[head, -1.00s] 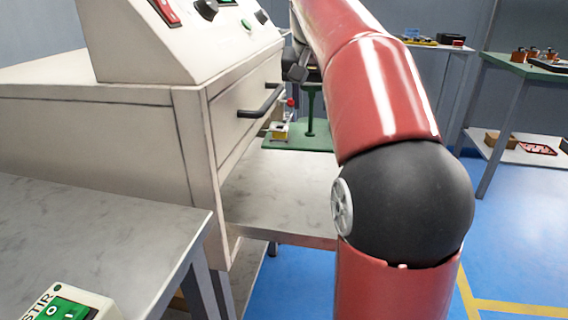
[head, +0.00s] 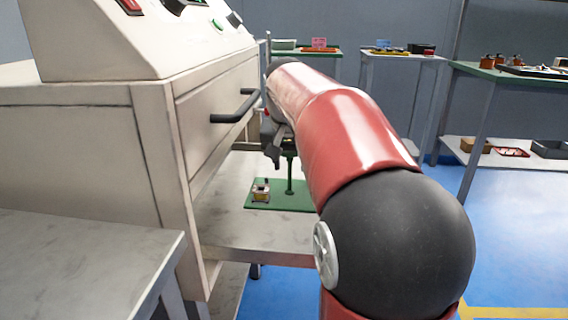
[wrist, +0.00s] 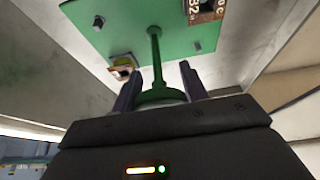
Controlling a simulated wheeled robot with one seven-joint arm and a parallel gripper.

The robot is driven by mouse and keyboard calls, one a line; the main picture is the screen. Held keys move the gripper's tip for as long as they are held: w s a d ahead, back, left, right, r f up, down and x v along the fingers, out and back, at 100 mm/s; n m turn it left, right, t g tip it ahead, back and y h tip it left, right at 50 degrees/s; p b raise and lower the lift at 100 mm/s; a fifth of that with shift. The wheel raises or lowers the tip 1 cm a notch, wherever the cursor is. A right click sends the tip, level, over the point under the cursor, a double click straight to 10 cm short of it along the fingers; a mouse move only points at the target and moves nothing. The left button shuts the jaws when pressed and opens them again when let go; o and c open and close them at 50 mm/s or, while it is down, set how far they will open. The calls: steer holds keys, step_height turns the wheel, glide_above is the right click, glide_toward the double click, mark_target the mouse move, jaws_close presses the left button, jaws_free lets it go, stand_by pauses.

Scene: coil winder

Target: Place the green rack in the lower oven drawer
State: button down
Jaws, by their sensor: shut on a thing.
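The green rack (head: 288,200) is a flat plate with an upright post; it also shows in the wrist view (wrist: 110,28). My gripper (wrist: 160,88) is shut on the ring-like top of the post. In the head view my gripper (head: 275,145) is partly hidden by my arm. A small coil part (head: 261,190) sits on the plate; a labelled part (wrist: 203,10) shows at its far edge. The cream oven (head: 150,140) is at left. The rack is over a grey metal surface (head: 240,225) below the oven's upper black handle (head: 235,106). Contact with it is unclear.
A grey table (head: 80,255) stands at front left. Further tables with parts stand at the back (head: 400,56) and right (head: 500,72). Blue floor (head: 500,220) is open at right. My arm covers the middle right of the head view.

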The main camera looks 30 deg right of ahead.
mark_target(284, 182)
steer(key=w, duration=0.3)
steer(key=shift+w+d, duration=0.3)
steer(key=shift+w, duration=0.05)
steer(key=shift+w+f, duration=0.1)
steer(key=shift+w, duration=0.1)
steer(key=shift+f, duration=0.45)
steer(key=c, duration=0.8)
jaws_free()
steer(key=shift+f, duration=0.15)
steer(key=shift+o, duration=0.2)
